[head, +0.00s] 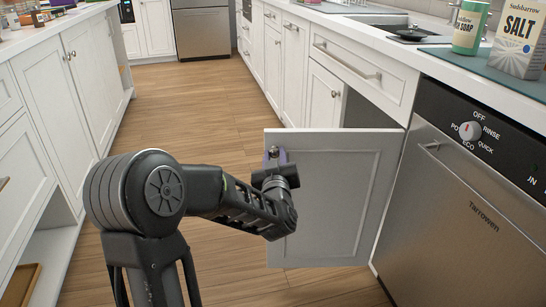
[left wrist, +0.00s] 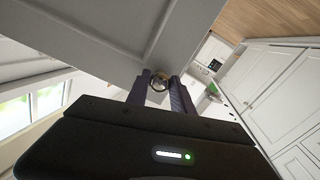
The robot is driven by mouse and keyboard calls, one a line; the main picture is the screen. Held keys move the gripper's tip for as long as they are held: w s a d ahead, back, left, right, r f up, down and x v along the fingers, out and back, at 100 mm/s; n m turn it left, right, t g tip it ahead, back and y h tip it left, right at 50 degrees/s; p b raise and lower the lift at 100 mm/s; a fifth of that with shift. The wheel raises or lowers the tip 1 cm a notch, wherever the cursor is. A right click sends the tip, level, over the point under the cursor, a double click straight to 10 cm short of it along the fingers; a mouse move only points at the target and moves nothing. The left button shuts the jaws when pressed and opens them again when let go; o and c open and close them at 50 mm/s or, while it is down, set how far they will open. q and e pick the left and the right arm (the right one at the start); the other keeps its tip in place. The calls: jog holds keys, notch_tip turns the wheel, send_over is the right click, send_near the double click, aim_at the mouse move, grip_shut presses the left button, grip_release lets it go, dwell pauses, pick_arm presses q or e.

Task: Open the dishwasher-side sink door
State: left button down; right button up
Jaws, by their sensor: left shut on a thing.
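The dishwasher-side sink door (head: 340,195) is a white panel that stands swung out from its cabinet, beside the steel dishwasher (head: 470,200). A dark gap of the cabinet opening shows behind its top edge. The door's round metal knob (head: 273,151) is near its top left corner. My left gripper (head: 276,160) is at that knob; my arm hides part of it. In the left wrist view the two fingers (left wrist: 160,88) are closed around the knob (left wrist: 159,82), with the white door (left wrist: 100,40) above. My right gripper does not show.
The other sink door (head: 323,97) is shut, under a wide drawer front (head: 365,75). White cabinets (head: 85,70) line the left side. The wood floor (head: 200,105) between the rows is clear. A soap bottle (head: 468,28) and a salt box (head: 518,40) stand on the counter.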

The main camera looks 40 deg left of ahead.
pick_arm(q)
jog(key=c, duration=1.1)
grip_release()
jog(key=p+v, duration=0.2)
jog(key=v, duration=0.5)
jog(key=shift+s+d, duration=0.25)
jog(key=shift+s, duration=0.1)
